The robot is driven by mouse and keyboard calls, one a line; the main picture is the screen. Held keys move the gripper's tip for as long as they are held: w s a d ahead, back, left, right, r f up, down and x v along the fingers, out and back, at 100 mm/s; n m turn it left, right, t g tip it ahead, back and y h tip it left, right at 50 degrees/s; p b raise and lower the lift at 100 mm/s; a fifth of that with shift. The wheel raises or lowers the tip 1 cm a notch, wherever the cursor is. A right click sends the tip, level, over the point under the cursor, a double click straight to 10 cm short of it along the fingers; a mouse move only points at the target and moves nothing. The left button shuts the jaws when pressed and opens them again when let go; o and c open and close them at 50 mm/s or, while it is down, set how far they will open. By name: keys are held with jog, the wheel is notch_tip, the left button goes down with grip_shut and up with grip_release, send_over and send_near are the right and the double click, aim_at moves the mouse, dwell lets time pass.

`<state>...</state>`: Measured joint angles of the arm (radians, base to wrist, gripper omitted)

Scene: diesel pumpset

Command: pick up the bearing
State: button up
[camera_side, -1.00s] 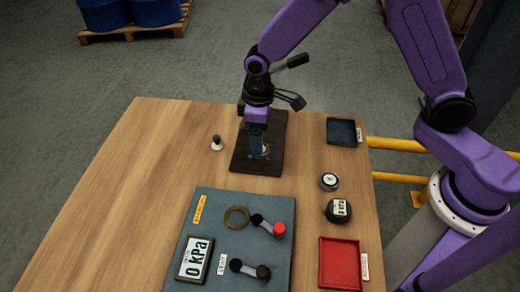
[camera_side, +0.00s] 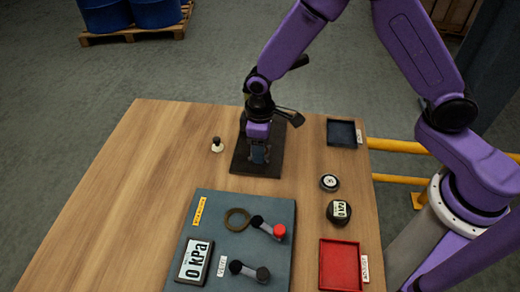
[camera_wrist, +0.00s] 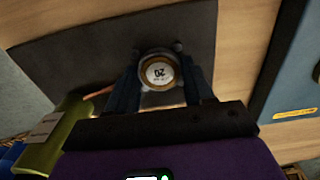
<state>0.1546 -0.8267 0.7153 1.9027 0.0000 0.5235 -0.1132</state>
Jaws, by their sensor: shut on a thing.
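The bearing (camera_wrist: 158,72) is a small round piece with a brass-coloured rim and a pale marked face, seen between my fingers in the wrist view. My gripper (camera_side: 259,158) points down over the dark mat (camera_side: 245,165) at the back middle of the table. In the wrist view its two fingers (camera_wrist: 160,82) are shut on the bearing from either side. In the side view the fingers mostly hide the bearing. I cannot tell whether it touches the mat.
A small black-and-white knob (camera_side: 217,146) stands left of the mat. A dark tray (camera_side: 343,143), a small round disc (camera_side: 329,183), a round gauge (camera_side: 339,211) and a red tray (camera_side: 340,264) line the right side. A blue-grey panel (camera_side: 215,220) with levers lies in front. The table's left is clear.

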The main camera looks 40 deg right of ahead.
jog(key=shift+r, duration=0.15)
jog(key=shift+r, duration=0.6)
jog(key=s+d+r, duration=0.6)
jog(key=s+r, duration=0.5)
jog(key=s, duration=0.1)
jog(key=shift+s+r, duration=0.25)
jog(key=shift+s, duration=0.05)
jog(key=shift+d, duration=0.15)
jog(key=w+d+f, duration=0.2)
jog(key=d+f, duration=0.1)
jog(key=d, duration=0.5)
jog(key=w+d+f, duration=0.3)
jog(key=d, duration=0.6)
jog(key=shift+d, duration=0.25)
